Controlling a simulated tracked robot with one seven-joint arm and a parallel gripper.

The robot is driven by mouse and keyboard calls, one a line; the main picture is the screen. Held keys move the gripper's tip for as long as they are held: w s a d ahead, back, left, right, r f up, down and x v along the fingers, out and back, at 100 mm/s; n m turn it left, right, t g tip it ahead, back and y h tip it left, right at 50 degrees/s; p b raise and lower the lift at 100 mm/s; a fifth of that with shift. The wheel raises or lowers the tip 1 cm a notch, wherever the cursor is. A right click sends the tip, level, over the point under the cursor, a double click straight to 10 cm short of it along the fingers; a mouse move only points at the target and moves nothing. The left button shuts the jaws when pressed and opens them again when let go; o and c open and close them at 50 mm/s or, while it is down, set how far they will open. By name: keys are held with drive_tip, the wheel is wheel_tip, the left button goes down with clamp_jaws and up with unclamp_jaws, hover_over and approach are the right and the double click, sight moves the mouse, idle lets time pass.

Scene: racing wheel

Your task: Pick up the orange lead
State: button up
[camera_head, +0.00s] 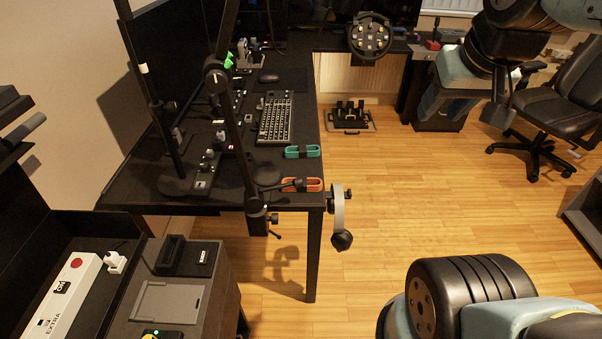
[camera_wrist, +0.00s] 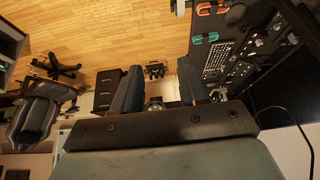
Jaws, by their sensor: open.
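The orange lead (camera_head: 315,185) is a coiled bundle lying on the black desk (camera_head: 225,189) near its front right corner. It also shows at the top edge of the wrist view (camera_wrist: 204,10), partly cut off. My gripper (camera_head: 463,110) is at the upper right of the head view, raised and well apart from the lead. In the wrist view its two dark fingers (camera_wrist: 158,66) stand apart with nothing held between them.
A teal coiled lead (camera_head: 302,152) lies just behind the orange one. A boom arm (camera_head: 232,120) rises left of it, and headphones (camera_head: 339,215) hang at the desk edge. A keyboard (camera_head: 274,118), steering wheel (camera_head: 369,38), pedals (camera_head: 348,113) and office chair (camera_head: 560,105) stand around. The middle floor is clear.

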drive_tip(key=shift+o, duration=1.3)
drive_tip(key=shift+a, duration=0.1)
drive_tip(key=shift+o, duration=0.8)
drive_tip(key=shift+w+a+f, duration=0.1)
drive_tip(key=shift+w+f, duration=0.15)
drive_tip(key=shift+w, duration=0.1)
drive_tip(key=shift+o, duration=1.1)
drive_tip(key=w+a+f+m+g+y, duration=0.2)
drive_tip(key=w+f+m+g, duration=0.1)
drive_tip(key=w+f, duration=0.3)
drive_tip(key=shift+w+a+g, duration=0.4)
drive_tip(key=shift+w, duration=0.2)
drive_tip(key=w+a+f+m+g+y, duration=0.25)
drive_tip(key=w+f+m+y, duration=0.25)
drive_tip(key=w+f, duration=0.4)
drive_tip(key=m+t+y, duration=0.1)
drive_tip(key=m+y, duration=0.5)
drive_tip(key=m, duration=0.4)
approach(313, 181)
drive_tip(key=x, duration=0.6)
drive_tip(key=shift+d+f, duration=0.1)
drive_tip(key=shift+f, duration=0.25)
drive_tip(key=shift+r+x, duration=0.2)
drive_tip(key=shift+x, duration=1.2)
drive_tip(key=shift+r+x, duration=0.15)
drive_tip(key=shift+x, duration=1.2)
